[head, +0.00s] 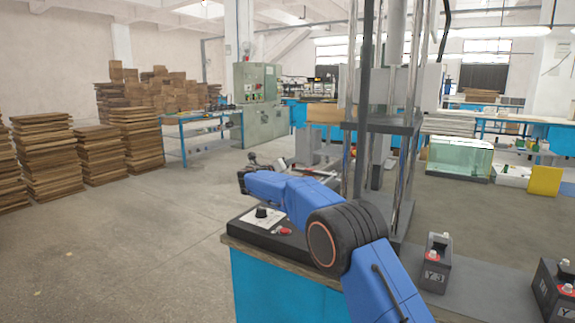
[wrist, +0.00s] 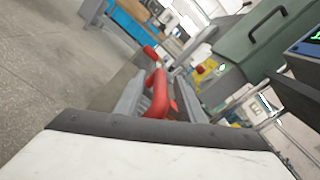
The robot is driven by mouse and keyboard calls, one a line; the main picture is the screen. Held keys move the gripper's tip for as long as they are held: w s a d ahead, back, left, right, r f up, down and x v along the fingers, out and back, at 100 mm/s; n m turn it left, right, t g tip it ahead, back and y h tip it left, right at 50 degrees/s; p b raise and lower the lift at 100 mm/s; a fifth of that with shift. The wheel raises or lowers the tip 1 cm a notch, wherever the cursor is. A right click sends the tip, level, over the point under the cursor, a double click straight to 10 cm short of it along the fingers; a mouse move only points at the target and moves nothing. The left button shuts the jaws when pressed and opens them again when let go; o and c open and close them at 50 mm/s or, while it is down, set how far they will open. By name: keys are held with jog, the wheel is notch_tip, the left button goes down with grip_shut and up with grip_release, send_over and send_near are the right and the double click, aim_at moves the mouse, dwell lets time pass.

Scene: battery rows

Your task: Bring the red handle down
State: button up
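The red handle (wrist: 158,95) shows in the wrist view as a curved red bar, seen between the two grey fingers of my gripper (wrist: 157,88). The fingers are apart, with the bar in the space between them. I cannot tell whether they press on it. The lower end of the bar is hidden by the pale housing in front. In the head view my blue arm reaches left over the bench, and its far end hides the handle and most of the gripper.
A control box (head: 265,232) with a dial and red button lies below my arm. A tall metal column frame (head: 385,125) stands right of it. Batteries (head: 435,265) sit on the grey top at right. Wood stacks (head: 45,160) stand left, with open floor before them.

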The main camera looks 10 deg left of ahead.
jog(key=shift+a, duration=0.2)
dwell(0.3)
jog(key=shift+s, duration=0.1)
jog(key=shift+s+a, duration=0.15)
jog(key=shift+s, duration=0.05)
jog(key=v, duration=1.6)
jog(key=shift+s, duration=0.35)
jog(key=shift+a, duration=0.15)
